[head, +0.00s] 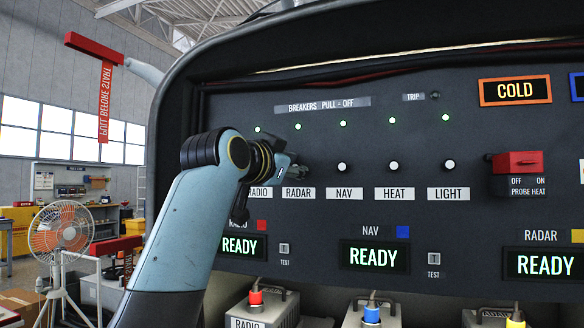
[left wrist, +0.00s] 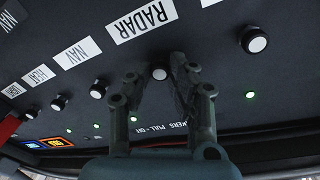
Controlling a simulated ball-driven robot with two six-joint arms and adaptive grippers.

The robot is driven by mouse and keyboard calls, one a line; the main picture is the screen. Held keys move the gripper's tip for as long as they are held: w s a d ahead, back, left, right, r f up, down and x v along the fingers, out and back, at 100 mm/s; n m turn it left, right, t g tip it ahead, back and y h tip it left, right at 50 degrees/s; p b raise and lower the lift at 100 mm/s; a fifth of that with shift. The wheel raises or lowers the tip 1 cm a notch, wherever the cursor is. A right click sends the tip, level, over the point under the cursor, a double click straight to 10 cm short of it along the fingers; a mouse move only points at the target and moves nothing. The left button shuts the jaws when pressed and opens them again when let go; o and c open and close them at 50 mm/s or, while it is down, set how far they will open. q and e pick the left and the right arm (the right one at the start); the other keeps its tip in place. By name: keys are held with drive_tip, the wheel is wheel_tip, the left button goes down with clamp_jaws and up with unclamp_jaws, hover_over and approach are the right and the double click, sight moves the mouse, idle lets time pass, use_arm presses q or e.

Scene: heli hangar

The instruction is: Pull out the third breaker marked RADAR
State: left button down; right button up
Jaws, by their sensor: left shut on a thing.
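The breaker panel (head: 400,120) fills the right of the head view. The RADAR label (head: 298,194) is the second readable one from the left, between RADIO and NAV; it also shows in the left wrist view (left wrist: 142,20). The RADAR breaker (left wrist: 159,72), a dark knob with a white cap, sits between the fingertips of my left gripper (left wrist: 160,80) in the left wrist view. The gripper is shut on it. In the head view my left gripper (head: 300,170) hides this knob. The green light (head: 298,126) above it is lit. My right gripper is out of view.
The NAV (head: 342,167), HEAT (head: 394,167) and LIGHT (head: 449,165) breakers stand to the right, with green lights above. Another breaker (left wrist: 253,40) is on the other side in the left wrist view. A red PROBE HEAT switch cover (head: 517,162) juts out further right.

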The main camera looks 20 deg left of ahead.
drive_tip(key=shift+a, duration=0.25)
use_arm(q)
drive_tip(key=shift+s+f+p, duration=0.1)
drive_tip(key=shift+s+p, duration=0.35)
drive_tip(key=shift+s, duration=0.3)
drive_tip(key=c, duration=1.6)
unclamp_jaws()
drive_tip(key=shift+c, duration=0.2)
drive_tip(key=o, duration=0.5)
drive_tip(key=shift+s, duration=0.25)
drive_tip(key=shift+c, duration=0.2)
drive_tip(key=s+a, duration=0.1)
drive_tip(key=s, duration=1)
drive_tip(key=shift+s+a, duration=0.35)
drive_tip(key=shift+a, duration=0.05)
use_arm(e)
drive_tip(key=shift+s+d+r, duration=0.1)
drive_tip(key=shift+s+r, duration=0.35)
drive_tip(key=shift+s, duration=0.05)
